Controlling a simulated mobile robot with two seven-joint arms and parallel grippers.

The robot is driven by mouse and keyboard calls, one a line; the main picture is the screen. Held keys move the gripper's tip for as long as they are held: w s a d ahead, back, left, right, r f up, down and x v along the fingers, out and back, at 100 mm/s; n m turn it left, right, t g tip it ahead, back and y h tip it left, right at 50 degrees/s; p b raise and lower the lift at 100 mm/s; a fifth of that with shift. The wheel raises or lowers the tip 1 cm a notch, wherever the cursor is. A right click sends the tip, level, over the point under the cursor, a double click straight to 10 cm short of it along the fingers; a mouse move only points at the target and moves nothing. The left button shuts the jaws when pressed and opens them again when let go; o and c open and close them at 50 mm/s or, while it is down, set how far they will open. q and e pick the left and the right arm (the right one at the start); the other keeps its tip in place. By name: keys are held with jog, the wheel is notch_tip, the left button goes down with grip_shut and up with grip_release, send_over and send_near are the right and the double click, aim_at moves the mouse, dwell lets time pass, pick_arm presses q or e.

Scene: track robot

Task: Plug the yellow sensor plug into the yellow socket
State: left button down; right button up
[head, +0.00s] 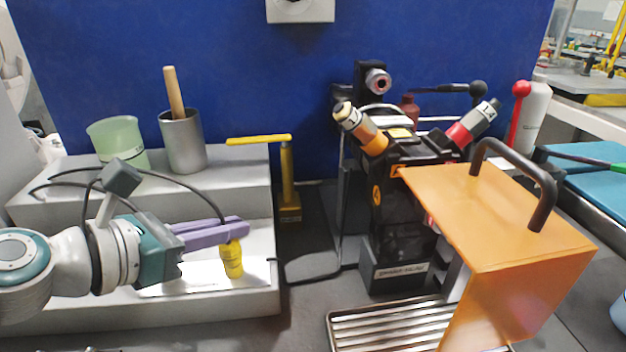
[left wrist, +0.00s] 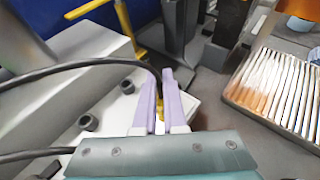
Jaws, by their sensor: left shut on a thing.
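My left gripper (head: 243,229), with purple fingers, is shut on the yellow sensor plug (head: 232,260). The plug hangs below the fingertips, in front of the white stepped block. In the left wrist view the fingers (left wrist: 159,82) hide most of the plug, and a little yellow (left wrist: 160,105) shows between them. I cannot make out the yellow socket for sure. A small yellow patch (head: 400,133) shows on top of the black machine (head: 400,215), well to the right of the gripper. My right gripper is not in view.
A yellow post with a crossbar (head: 287,178) stands between gripper and machine. A green cup (head: 117,138) and a grey pot (head: 183,143) stand on the white step (head: 235,178). An orange cover with a handle (head: 500,215) and a slatted metal tray (head: 385,328) are at right.

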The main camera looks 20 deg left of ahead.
pick_arm(q)
jog(key=shift+f, duration=0.25)
jog(key=c, duration=0.9)
grip_release()
jog(key=p+v, duration=0.1)
jog(key=v, duration=0.9)
jog(key=shift+r, duration=0.1)
